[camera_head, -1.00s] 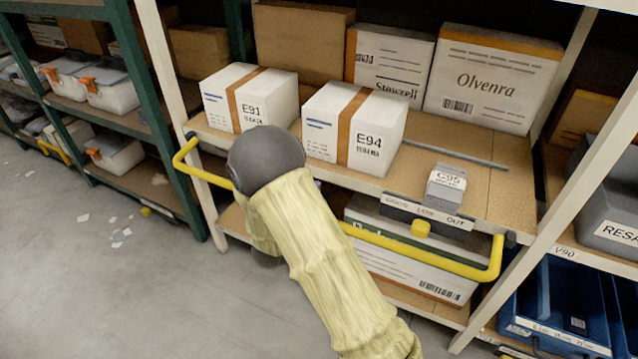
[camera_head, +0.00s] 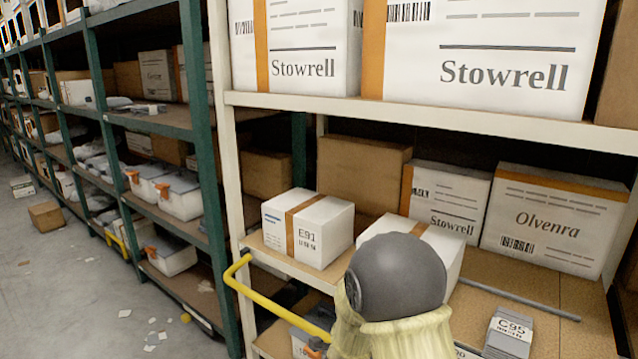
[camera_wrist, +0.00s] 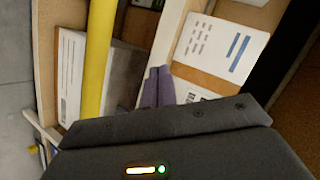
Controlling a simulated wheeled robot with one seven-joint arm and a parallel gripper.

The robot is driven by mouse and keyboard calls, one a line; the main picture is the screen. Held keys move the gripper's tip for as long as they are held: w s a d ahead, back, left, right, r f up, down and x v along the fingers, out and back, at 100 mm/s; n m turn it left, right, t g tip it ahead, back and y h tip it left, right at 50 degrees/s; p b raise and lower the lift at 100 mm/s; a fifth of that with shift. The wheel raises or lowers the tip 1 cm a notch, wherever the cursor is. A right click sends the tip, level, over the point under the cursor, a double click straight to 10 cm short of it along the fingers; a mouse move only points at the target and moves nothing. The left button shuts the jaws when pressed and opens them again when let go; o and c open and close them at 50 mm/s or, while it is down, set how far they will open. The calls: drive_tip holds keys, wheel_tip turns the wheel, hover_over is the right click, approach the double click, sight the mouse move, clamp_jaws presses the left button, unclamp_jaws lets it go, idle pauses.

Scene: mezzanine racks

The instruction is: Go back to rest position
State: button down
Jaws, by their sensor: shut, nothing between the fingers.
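My gripper (camera_wrist: 159,75) shows in the wrist view as two narrow purple-grey fingers closed together, with nothing between them. Its dark body fills the bottom of that view. In the wrist view the fingers lie between the yellow bar (camera_wrist: 97,65) and a white box with a brown band (camera_wrist: 225,45). In the head view my arm rises at lower centre in front of the shelf and covers part of the white box beside box E91 (camera_head: 310,235). My gripper is hidden there.
The yellow bar (camera_head: 250,300) runs along the shelf front. A small grey box C95 (camera_head: 509,333) stands at right. Boxes marked Stowrell (camera_head: 447,207) and Olvenra (camera_head: 552,220) stand behind. An upper shelf edge (camera_head: 430,112) crosses above. Open floor (camera_head: 75,285) lies at left.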

drive_tip(key=s+d+r+n+g+y, duration=0.2)
drive_tip(key=s+n+g, duration=0.3)
drive_tip(key=s+n, duration=0.55)
drive_tip(key=s+d+r+n+g+y, duration=0.1)
drive_tip(key=s+d+n+g+y, duration=0.2)
drive_tip(key=s+n, duration=0.75)
drive_tip(key=s+r+m+p, duration=0.1)
drive_tip(key=r+m+p, duration=0.1)
drive_tip(key=r+p, duration=0.8)
drive_tip(key=s+r+m+g+h+p, duration=0.1)
drive_tip(key=s+r+m+p, duration=0.1)
drive_tip(key=r+p, duration=0.8)
drive_tip(key=shift+a+r+p, duration=0.15)
drive_tip(key=shift+r+p, duration=0.05)
drive_tip(key=shift+p, duration=0.35)
